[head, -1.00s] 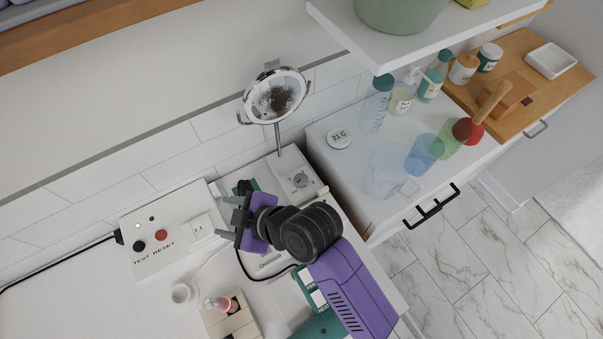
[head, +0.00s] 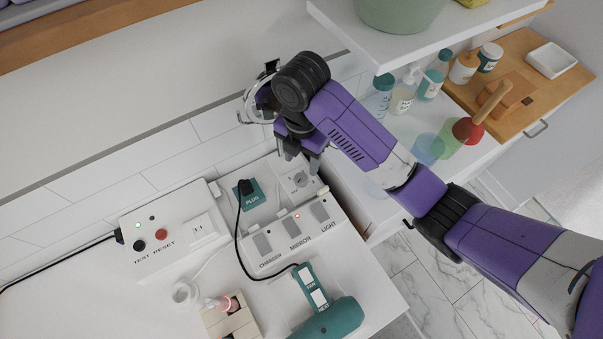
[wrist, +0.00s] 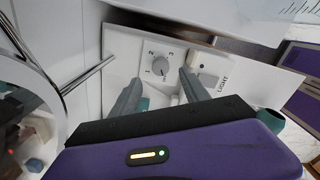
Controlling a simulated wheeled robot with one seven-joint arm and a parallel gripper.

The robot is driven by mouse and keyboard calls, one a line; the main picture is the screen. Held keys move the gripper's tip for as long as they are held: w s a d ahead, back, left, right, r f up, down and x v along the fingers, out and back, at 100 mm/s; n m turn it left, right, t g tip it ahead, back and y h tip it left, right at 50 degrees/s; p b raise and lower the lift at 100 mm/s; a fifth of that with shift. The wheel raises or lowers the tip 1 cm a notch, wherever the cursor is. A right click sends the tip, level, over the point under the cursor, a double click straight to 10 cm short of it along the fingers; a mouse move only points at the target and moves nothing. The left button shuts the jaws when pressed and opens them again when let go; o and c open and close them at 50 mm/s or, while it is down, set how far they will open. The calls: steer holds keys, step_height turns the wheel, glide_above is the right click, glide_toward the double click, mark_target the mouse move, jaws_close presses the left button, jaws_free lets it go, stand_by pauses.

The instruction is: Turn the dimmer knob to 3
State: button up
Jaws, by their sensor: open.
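The dimmer knob (wrist: 161,68) is a small round grey knob on a white plate with numbers around it. It shows between my two fingers in the wrist view, and on the white control box in the head view (head: 299,180). My gripper (wrist: 160,88) is open, with its fingers pointing toward the knob, one to each side in the picture. In the head view my gripper (head: 300,155) hangs just above the knob plate. I cannot tell whether the fingers touch the knob, nor read its exact setting.
The box carries CHARGER, MIRROR and LIGHT switches (head: 292,229) and a teal plug plate (head: 254,200) with a black cord. A round mirror (head: 262,105) stands behind my gripper. A test/reset box (head: 172,230) is left. Bottles and cups (head: 427,148) stand right.

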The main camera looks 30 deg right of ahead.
mark_target(302, 177)
steer(key=shift+w+a+f, duration=0.1)
steer(key=shift+a+f, duration=0.15)
steer(key=shift+f, duration=0.25)
steer(key=shift+s+d+f, duration=0.1)
steer(key=shift+s+f, duration=0.1)
steer(key=shift+f, duration=0.55)
steer(key=shift+w+f, duration=0.2)
steer(key=shift+f, duration=0.4)
steer(key=shift+s+f, duration=0.2)
steer(key=shift+f, duration=0.6)
steer(key=shift+d+f, duration=0.1)
steer(key=shift+f, duration=1.1)
steer(key=shift+c, duration=0.2)
jaws_close()
